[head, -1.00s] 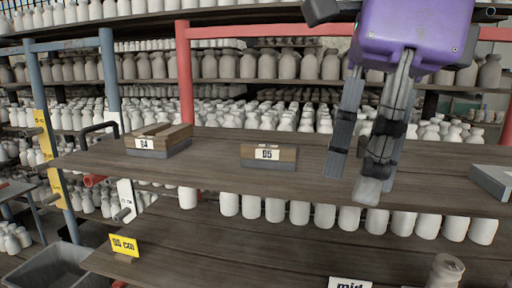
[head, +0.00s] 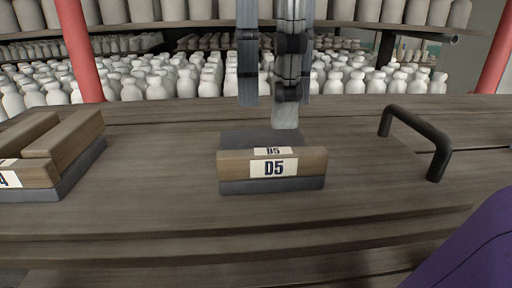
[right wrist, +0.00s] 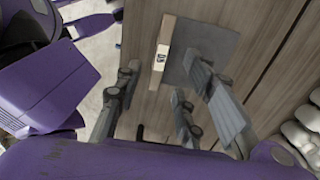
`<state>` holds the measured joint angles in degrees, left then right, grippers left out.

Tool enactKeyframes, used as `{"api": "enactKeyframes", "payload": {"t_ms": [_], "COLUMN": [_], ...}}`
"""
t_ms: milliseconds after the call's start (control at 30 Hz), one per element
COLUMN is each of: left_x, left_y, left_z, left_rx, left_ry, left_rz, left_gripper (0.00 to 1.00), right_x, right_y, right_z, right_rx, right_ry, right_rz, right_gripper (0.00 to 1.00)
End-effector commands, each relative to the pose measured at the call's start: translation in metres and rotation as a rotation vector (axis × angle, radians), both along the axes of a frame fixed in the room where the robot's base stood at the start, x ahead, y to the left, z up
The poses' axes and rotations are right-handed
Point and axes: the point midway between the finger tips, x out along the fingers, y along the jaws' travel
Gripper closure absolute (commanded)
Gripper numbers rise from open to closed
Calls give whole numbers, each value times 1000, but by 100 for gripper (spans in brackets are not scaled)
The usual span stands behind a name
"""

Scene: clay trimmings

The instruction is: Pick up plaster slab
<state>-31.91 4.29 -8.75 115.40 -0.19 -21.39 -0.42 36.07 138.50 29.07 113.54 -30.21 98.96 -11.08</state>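A flat grey slab (head: 262,138) lies on the wooden shelf behind a wooden strip labelled D5 (head: 208,170). In the right wrist view the slab (right wrist: 215,42) looks square, with the D5 strip (right wrist: 161,62) along its left edge. I cannot tell for sure that this is the plaster slab. My right gripper (head: 267,104) points down over the far part of the slab in the head view. It also shows in the right wrist view (right wrist: 157,85), with its fingers apart and nothing between them. The fingers hide part of the slab. My left gripper is not in view.
Wooden blocks on a grey base (head: 62,172) stand left of the slab, with a label partly cut off. A black handle (head: 419,137) rises at the right. Several white bottles (head: 130,88) stand behind the shelf. Bare shelf lies between these things.

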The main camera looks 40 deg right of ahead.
Motion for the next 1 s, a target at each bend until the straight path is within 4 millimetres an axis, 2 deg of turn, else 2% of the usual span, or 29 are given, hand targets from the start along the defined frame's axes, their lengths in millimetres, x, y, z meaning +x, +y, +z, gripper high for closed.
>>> {"api": "enactKeyframes", "payload": {"t_ms": [133,400,700,1000], "left_x": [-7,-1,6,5], "left_y": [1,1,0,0], "left_z": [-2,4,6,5], "left_rx": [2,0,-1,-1], "left_ry": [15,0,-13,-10], "left_rz": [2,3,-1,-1], "left_gripper": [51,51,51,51], "right_x": [0,0,0,0], "right_y": [0,0,0,0], "right_z": [-18,-56,-62,-62], "right_rx": [2,2,2,2], "right_ry": [1,1,0,0], "right_rz": [1,0,-1,-1], "right_gripper": [64,64,64,100]}}
